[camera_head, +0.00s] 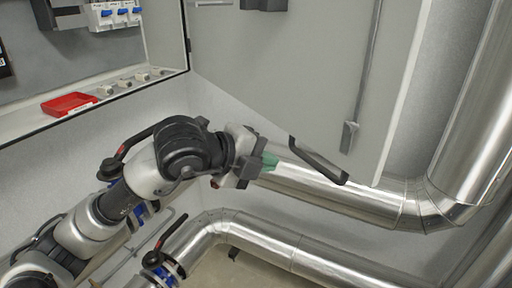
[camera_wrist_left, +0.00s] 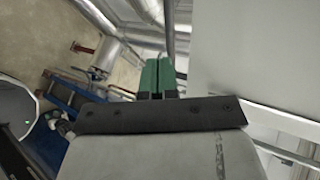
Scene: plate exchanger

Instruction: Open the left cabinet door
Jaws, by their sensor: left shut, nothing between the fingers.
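The cabinet door (camera_head: 290,70) is a light grey panel standing open in the head view, swung out to the right of the cabinet. Its inner face shows, with a long metal rod (camera_head: 368,70). A black handle (camera_head: 318,162) sits at its lower edge. My left gripper (camera_head: 268,160), with green fingertips, is shut and empty just below the door's lower edge, left of the handle and apart from it. In the left wrist view the green fingers (camera_wrist_left: 158,77) are together, with a pale flat panel (camera_wrist_left: 240,50) close on the right. My right gripper is not in view.
The open cabinet (camera_head: 95,112) holds a red tray (camera_head: 69,104) and blue-switched breakers (camera_head: 117,14). Large silver pipes (camera_head: 335,190) run below and right of the door. Valves with red-and-black levers (camera_head: 172,232) stand near my left arm.

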